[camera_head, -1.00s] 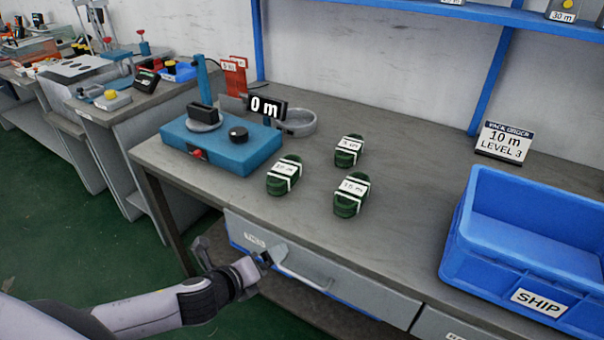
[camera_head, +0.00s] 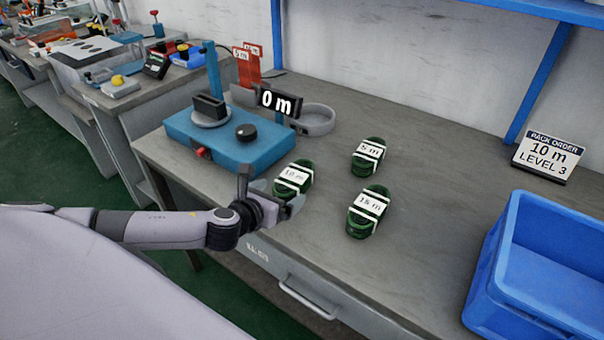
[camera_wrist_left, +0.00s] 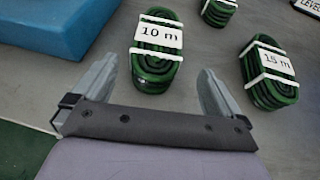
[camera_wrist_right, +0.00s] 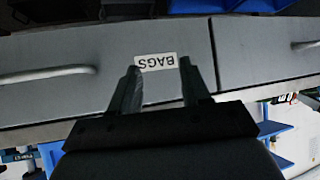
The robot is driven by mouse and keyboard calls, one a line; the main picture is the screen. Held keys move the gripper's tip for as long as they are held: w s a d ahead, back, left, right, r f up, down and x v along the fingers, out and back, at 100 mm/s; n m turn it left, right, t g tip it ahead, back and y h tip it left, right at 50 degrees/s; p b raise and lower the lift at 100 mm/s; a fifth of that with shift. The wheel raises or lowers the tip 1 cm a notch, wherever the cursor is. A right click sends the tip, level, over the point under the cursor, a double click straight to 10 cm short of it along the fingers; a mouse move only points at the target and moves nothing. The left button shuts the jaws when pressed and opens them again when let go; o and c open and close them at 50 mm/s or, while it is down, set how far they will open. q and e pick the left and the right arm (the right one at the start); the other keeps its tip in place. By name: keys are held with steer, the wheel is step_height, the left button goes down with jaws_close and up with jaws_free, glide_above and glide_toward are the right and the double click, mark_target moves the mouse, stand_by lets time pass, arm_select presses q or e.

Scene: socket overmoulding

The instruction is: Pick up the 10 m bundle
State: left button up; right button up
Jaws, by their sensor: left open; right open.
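The 10 m bundle (camera_head: 293,179) is a green coil with white bands and a white label, lying on the bench beside the blue measuring device. It also shows in the left wrist view (camera_wrist_left: 157,55), just beyond and between the fingertips. My left gripper (camera_head: 270,192) is open and empty, close to the near side of this bundle. The 15 m bundle (camera_head: 367,212) lies to its right and the 5 m bundle (camera_head: 368,157) lies farther back. My right gripper (camera_wrist_right: 158,85) is open and empty in front of a drawer labelled BAGS (camera_wrist_right: 155,61); it is outside the head view.
The blue measuring device (camera_head: 225,140) with a "0 m" display (camera_head: 275,101) stands left of the bundles. A blue bin (camera_head: 545,270) is at the right. A sign (camera_head: 548,157) reads 10 m, LEVEL 3. The bench between the bundles and bin is clear.

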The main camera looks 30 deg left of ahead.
mark_target(285, 186)
arm_select(q)
steer(key=shift+a+r+x, duration=0.1)
steer(key=shift+x, duration=1.55)
steer(key=shift+a+r+x, duration=0.1)
steer(key=shift+x, duration=1.6)
steer(key=shift+w+r, duration=0.1)
steer(key=c, duration=1.2)
